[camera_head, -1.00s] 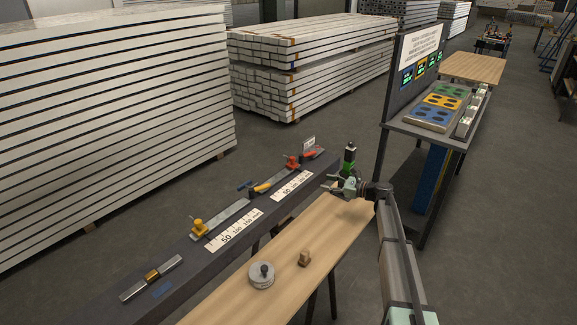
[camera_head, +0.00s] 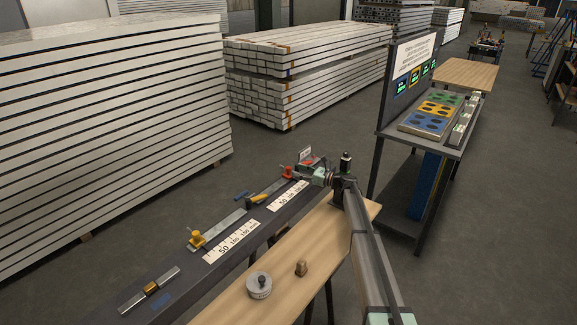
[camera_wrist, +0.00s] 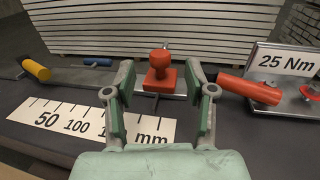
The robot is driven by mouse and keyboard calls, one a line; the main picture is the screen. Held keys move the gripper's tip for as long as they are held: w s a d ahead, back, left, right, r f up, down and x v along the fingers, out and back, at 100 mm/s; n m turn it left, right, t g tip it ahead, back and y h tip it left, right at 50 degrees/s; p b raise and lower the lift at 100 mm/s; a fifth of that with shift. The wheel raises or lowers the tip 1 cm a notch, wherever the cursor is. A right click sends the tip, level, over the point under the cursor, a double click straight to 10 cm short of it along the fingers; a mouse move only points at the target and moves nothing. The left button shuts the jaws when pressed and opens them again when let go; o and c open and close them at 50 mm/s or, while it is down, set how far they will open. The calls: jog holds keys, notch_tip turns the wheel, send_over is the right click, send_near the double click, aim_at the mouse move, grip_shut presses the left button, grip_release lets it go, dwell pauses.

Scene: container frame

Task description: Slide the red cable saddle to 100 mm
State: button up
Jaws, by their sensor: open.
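The red cable saddle (camera_wrist: 160,78), with a round knob on top, sits on a metal rail on the dark bench. It also shows in the head view (camera_head: 287,173), near the far end of the bench. My gripper (camera_wrist: 160,90) is open in the wrist view, with one green-padded finger on each side of the saddle. Gaps show between the fingers and the saddle, and how deep they reach around it is unclear. In the head view my gripper (camera_head: 318,176) is just right of the saddle. A white mm scale (camera_wrist: 92,122) lies in front, partly hidden by my gripper.
A red-handled tool (camera_wrist: 250,88) and a "25 Nm" sign (camera_wrist: 285,62) stand close right of my gripper. A yellow saddle (camera_head: 196,239) sits on a nearer rail. A yellow handle (camera_wrist: 36,69) lies left. A wooden table (camera_head: 245,285) holds a round weight (camera_head: 259,287).

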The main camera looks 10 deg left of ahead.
aim_at(288, 167)
jog(key=p+x, duration=0.1)
jog(key=x, duration=0.4)
jog(key=shift+w+a, duration=0.15)
jog(key=shift+a, duration=0.15)
grip_shut()
